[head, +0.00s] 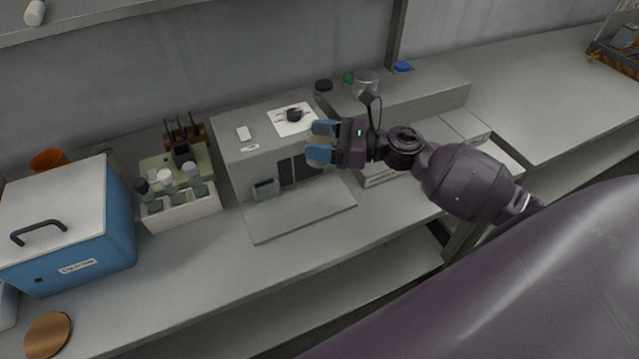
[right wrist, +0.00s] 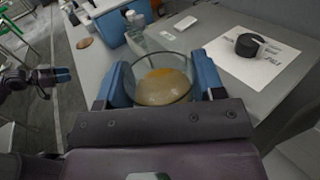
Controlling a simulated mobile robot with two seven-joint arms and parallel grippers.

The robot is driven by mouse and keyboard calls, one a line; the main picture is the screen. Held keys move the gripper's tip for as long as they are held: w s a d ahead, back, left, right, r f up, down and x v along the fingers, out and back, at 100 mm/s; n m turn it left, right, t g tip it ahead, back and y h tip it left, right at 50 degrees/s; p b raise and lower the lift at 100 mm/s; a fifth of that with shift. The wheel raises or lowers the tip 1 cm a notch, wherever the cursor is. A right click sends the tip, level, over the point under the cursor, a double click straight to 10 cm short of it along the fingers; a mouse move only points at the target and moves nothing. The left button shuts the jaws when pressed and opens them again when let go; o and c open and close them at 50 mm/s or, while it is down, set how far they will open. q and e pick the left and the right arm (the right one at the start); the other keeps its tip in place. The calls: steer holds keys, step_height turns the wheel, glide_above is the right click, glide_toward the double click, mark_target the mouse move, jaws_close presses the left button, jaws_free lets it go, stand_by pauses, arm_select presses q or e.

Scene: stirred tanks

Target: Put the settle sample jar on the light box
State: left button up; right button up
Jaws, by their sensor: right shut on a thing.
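My right gripper (head: 320,142) is shut on a clear round jar, the settle sample jar (right wrist: 163,82), with a yellow-tan layer inside. In the head view the blue fingers mostly hide the jar. The gripper holds it in front of the right end of a grey box (head: 228,153), near its top edge. The box has dark panels in its front and a flat plate (head: 300,212) before it. No label shows which part is the light box. In the right wrist view a dark gripper, apparently my left one (right wrist: 45,80), is at the far left; its jaws are unclear.
A small bottle rack (head: 185,213) and a blue cooler (head: 125,215) stand to the left. A glass jar (head: 366,82) stands on a ledge behind.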

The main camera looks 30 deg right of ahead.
step_height(320, 180, down, 9)
steer(key=shift+f, duration=0.2)
steer(key=shift+f+b, duration=0.35)
steer(key=shift+f, duration=1.45)
steer(key=shift+f, duration=0.2)
steer(key=o, duration=0.9)
steer(key=shift+o, duration=1.1)
steer(key=shift+r, duration=0.15)
